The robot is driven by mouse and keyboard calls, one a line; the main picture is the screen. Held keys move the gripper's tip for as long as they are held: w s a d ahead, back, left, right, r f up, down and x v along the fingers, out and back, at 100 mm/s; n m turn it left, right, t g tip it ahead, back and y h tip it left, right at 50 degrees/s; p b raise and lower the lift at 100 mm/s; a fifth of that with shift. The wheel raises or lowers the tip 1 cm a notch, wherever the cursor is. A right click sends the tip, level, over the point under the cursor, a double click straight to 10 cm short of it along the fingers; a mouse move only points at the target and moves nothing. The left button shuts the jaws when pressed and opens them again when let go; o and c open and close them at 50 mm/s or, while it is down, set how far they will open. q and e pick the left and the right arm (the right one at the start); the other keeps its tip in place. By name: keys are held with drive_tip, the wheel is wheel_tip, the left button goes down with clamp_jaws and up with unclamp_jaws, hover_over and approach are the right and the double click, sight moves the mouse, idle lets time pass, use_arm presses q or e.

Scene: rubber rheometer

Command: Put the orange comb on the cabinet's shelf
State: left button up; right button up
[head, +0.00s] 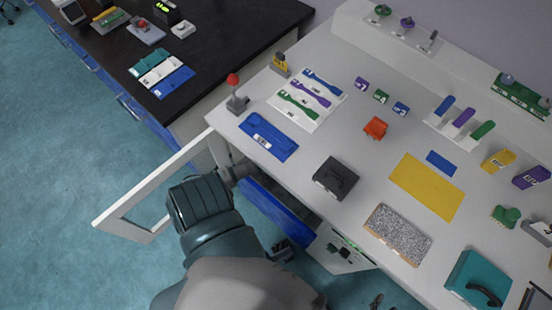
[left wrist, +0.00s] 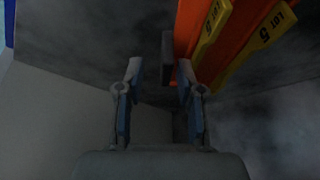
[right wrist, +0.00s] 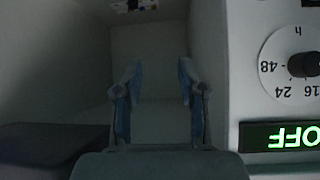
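In the left wrist view an orange piece (left wrist: 187,24), which looks like the comb, lies at the upper right with yellow strips marked "LOT 5" on it. A dark upright block (left wrist: 167,58) sits at its near left edge, between the lines of my left fingers. My left gripper (left wrist: 160,75) is open, its right fingertip close to the orange piece; contact is unclear. My right gripper (right wrist: 160,78) is open and empty in front of pale walls. In the head view a white framed cabinet door (head: 128,226) stands open beside my arm, which hides much of the cabinet; the shelf cannot be made out.
A dial (right wrist: 300,64) and a lit "OFF" display (right wrist: 280,136) are right of my right gripper. The white bench (head: 300,165) holds a small orange block (head: 375,127), a black box (head: 335,178) and a yellow mat (head: 426,186). A black counter (head: 225,45) is at upper left.

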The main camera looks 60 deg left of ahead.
use_arm(q)
drive_tip(key=p+v, duration=0.1)
drive_tip(key=v, duration=0.3)
drive_tip(key=shift+f, duration=0.1)
drive_tip(key=s+a, duration=0.1)
drive_tip(key=s, duration=0.2)
drive_tip(key=s+a+p, duration=0.1)
drive_tip(key=s+a, duration=0.1)
drive_tip(key=s, duration=0.2)
drive_tip(key=s+a+p, duration=0.1)
drive_tip(key=s+a, duration=0.1)
drive_tip(key=s, duration=0.1)
drive_tip(key=shift+s+f, duration=0.25)
drive_tip(key=shift+f, duration=0.1)
use_arm(e)
drive_tip(key=s+d+f+g+h, duration=0.1)
drive_tip(key=s+d+g, duration=0.1)
drive_tip(key=s, duration=0.3)
drive_tip(key=s+d+f+g, duration=0.1)
drive_tip(key=s+f+g, duration=0.1)
drive_tip(key=s+g, duration=0.2)
drive_tip(key=shift+s+d+g+h, duration=0.4)
drive_tip(key=shift+s, duration=0.7)
